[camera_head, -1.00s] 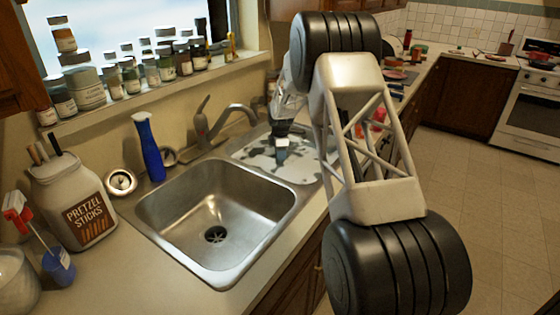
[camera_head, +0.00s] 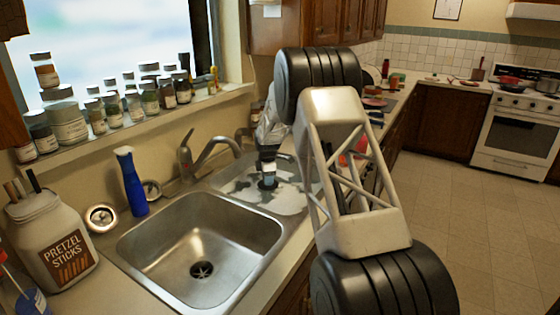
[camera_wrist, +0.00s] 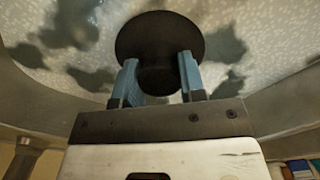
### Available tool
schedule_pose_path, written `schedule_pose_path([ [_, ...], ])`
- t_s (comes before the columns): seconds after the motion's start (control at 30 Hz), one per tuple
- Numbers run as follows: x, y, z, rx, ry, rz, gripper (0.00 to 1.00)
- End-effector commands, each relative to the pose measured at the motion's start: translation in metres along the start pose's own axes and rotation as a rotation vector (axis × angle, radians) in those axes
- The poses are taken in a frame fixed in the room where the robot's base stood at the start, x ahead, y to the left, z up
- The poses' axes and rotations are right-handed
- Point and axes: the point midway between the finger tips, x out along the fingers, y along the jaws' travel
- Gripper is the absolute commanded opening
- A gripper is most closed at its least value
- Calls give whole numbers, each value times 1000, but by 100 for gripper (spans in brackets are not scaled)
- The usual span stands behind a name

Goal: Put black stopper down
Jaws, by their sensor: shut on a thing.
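The black stopper (camera_wrist: 160,35) is a round dark disc in the wrist view, with its narrower part between the two blue fingers of my gripper (camera_wrist: 158,80). My gripper is shut on it. In the head view, my gripper (camera_head: 268,180) points down over the right-hand basin, and the stopper (camera_head: 268,185) shows as a small dark shape at the fingertips. The speckled, dark-blotched surface (camera_head: 285,203) of that basin lies below. I cannot tell whether the stopper touches it.
The empty left basin (camera_head: 200,255) has a dark drain. The faucet (camera_head: 210,152), a blue bottle (camera_head: 132,182) and the pretzel jar (camera_head: 52,245) stand around it. Several jars line the window sill (camera_head: 150,125). My arm hides part of the right counter.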

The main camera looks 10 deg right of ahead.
Motion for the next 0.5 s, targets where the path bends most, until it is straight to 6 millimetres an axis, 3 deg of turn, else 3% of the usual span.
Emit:
schedule_pose_path([
  [0.5, -90, 53, 98, 2, 0, 2, 14],
])
